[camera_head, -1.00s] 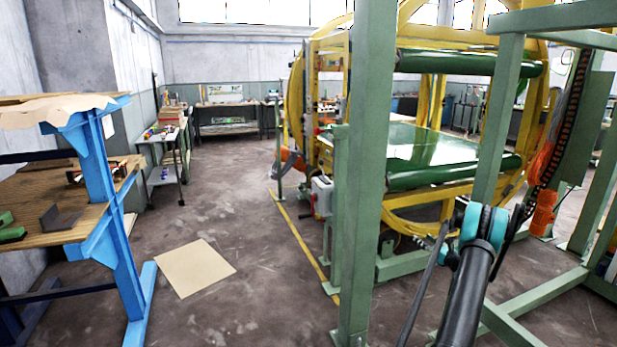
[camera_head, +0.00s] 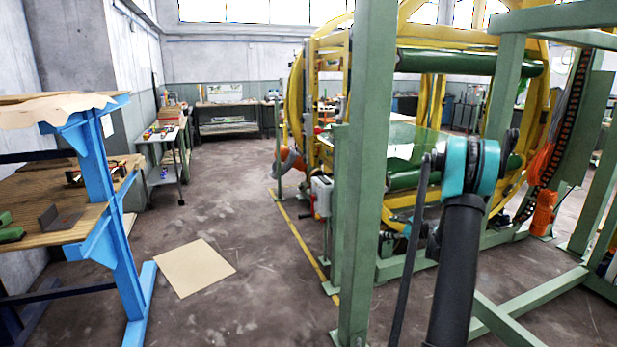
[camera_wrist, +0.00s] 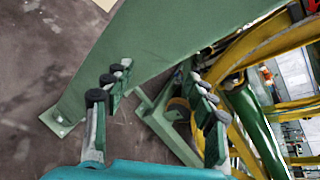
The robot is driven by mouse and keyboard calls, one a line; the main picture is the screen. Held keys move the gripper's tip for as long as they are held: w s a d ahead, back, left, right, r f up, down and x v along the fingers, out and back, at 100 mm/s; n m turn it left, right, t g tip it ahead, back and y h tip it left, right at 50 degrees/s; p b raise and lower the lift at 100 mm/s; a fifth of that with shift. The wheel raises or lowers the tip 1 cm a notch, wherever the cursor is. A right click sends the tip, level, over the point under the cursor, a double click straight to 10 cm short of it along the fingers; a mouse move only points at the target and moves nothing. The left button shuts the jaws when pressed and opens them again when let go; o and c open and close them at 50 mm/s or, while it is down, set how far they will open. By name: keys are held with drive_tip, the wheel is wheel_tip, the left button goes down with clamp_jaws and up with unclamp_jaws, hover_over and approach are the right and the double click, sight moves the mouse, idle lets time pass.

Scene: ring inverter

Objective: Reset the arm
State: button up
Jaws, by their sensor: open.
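My gripper (camera_wrist: 160,105) shows in the wrist view with its two padded fingers spread apart. It is open, with nothing held between the fingers. Behind and between the fingers is a green steel post (camera_wrist: 165,45), which runs across the wrist view. In the head view my dark arm with teal joints rises at the right. The gripper's fingers cannot be made out in the head view.
The green post (camera_head: 363,190) stands close left of my arm. The yellow ring inverter (camera_head: 296,110) with green rollers is behind it. Green frame beams (camera_head: 530,310) lie low at the right.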

drive_tip(key=s+a+r+n+g+h, duration=0.1)
drive_tip(key=s+a+r+n+g, duration=0.1)
drive_tip(key=s+a+n, duration=0.7)
drive_tip(key=s+a+r+n+g+h, duration=0.1)
drive_tip(key=s+a+r+n+g, duration=0.15)
drive_tip(key=s+a, duration=0.75)
drive_tip(key=s+d+f+n+g+h, duration=0.1)
drive_tip(key=s+n, duration=0.4)
drive_tip(key=s, duration=0.9)
drive_tip(key=s+d+f+n+g+h, duration=0.1)
drive_tip(key=s+d+f+n+h, duration=0.2)
drive_tip(key=s, duration=1.2)
drive_tip(key=f+n+h, duration=0.1)
drive_tip(key=n, duration=0.2)
drive_tip(key=shift+d+g, duration=0.35)
drive_tip(key=shift+f, duration=0.1)
